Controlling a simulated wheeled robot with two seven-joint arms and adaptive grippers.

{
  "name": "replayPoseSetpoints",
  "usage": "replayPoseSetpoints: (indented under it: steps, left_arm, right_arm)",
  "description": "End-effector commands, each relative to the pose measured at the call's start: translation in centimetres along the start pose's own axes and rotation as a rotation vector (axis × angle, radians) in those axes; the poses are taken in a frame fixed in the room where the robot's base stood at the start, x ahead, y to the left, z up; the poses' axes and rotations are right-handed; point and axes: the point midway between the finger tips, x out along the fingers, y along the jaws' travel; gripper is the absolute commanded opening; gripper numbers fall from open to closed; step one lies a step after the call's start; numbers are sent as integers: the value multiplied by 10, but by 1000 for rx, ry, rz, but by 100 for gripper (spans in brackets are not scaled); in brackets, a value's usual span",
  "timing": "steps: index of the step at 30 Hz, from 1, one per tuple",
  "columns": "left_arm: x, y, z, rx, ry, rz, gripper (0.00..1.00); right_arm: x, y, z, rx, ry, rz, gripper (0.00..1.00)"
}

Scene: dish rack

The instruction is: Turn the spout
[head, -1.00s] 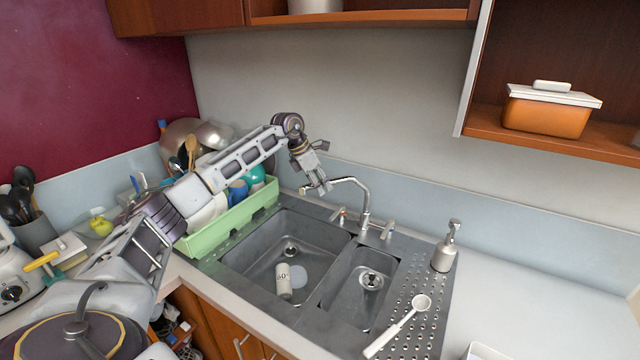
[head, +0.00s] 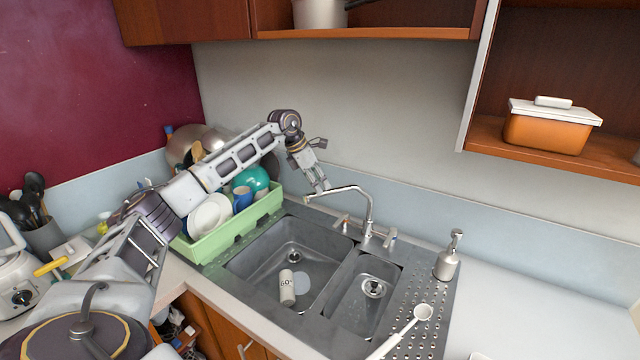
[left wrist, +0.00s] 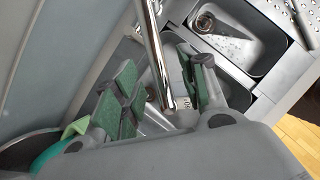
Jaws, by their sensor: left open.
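The tap's curved chrome spout (head: 345,189) stands behind the sink and points left over the larger basin. My left gripper (head: 318,184) is at the spout's free end, pointing down from above and behind. In the left wrist view the spout (left wrist: 153,45) runs between the green-padded fingers of my left gripper (left wrist: 160,70), with finger pads on either side. The fingers are open, with gaps beside the spout; whether either touches it I cannot tell. My right gripper is not in view.
The sink (head: 340,258) has two basins; a white cup (head: 287,288) lies in the larger one. A green dish rack (head: 235,226) with dishes stands left, under my left arm. A soap dispenser (head: 449,258) and a white ladle (head: 408,326) are right.

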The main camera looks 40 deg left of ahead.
Motion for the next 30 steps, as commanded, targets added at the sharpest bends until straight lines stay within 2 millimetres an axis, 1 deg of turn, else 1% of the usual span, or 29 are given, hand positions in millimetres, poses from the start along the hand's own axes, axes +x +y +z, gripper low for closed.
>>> replayPoseSetpoints:
  steps: [3, 8, 30]
  left_arm:
    - [-9, 0, 1, 0, 0, 0, 42]
    - [-15, 0, 0, 0, 0, -1, 42]
    - [-14, 0, 0, 0, 0, -1, 42]
  right_arm:
    - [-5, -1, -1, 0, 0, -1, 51]
    - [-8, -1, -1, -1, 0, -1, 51]
    - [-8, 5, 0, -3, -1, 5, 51]
